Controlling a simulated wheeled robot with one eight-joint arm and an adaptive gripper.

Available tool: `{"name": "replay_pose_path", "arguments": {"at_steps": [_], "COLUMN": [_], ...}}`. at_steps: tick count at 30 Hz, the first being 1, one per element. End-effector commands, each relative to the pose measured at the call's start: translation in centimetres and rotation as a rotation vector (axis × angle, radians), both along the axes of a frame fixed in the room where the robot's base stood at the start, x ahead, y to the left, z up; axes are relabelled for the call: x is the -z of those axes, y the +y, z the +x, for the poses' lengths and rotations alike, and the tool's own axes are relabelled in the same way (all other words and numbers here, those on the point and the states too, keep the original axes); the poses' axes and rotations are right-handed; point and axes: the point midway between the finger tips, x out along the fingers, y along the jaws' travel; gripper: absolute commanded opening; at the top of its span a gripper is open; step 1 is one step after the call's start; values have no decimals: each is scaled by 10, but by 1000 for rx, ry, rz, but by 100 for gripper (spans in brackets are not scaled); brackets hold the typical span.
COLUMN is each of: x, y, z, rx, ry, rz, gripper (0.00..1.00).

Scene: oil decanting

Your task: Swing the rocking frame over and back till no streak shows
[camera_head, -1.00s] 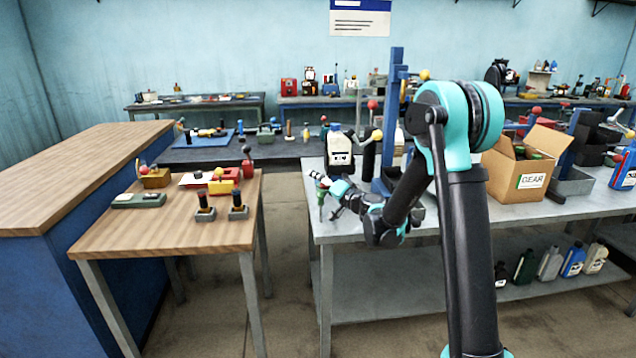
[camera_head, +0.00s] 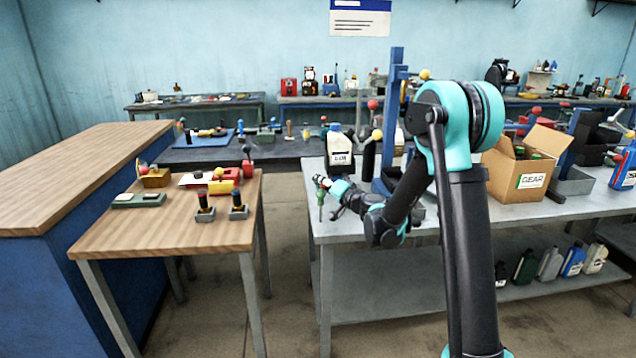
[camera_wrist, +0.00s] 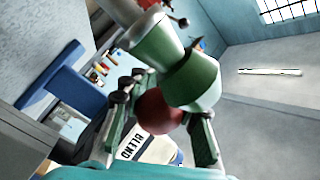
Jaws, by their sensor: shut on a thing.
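A blue upright post (camera_head: 395,85) stands at the left part of the grey bench. How these join into the rocking frame is partly hidden by my arm. My gripper (camera_head: 322,186) is at the bench's left end, in front of the bottle. The bottle's label (camera_wrist: 135,148) shows behind the fingers. I cannot make out any streak.
On the grey bench (camera_head: 460,215), a GEAR carton (camera_head: 520,178) stands to the right. A wooden table (camera_head: 150,225) with small fixtures stands to the left, across a floor gap. Several bottles stand on the lower shelf.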

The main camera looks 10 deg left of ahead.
Motion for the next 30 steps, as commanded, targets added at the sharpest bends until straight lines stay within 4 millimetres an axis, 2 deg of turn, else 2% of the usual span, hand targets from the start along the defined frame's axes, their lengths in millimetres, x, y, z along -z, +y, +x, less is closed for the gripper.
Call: {"name": "replay_pose_path", "arguments": {"at_steps": [11, 30], "x": [9, 29], "y": [-11, -43], "z": [3, 13], "rx": [2, 1], "ry": [-31, -114], "rz": [-107, -400], "gripper": [0, 0]}}
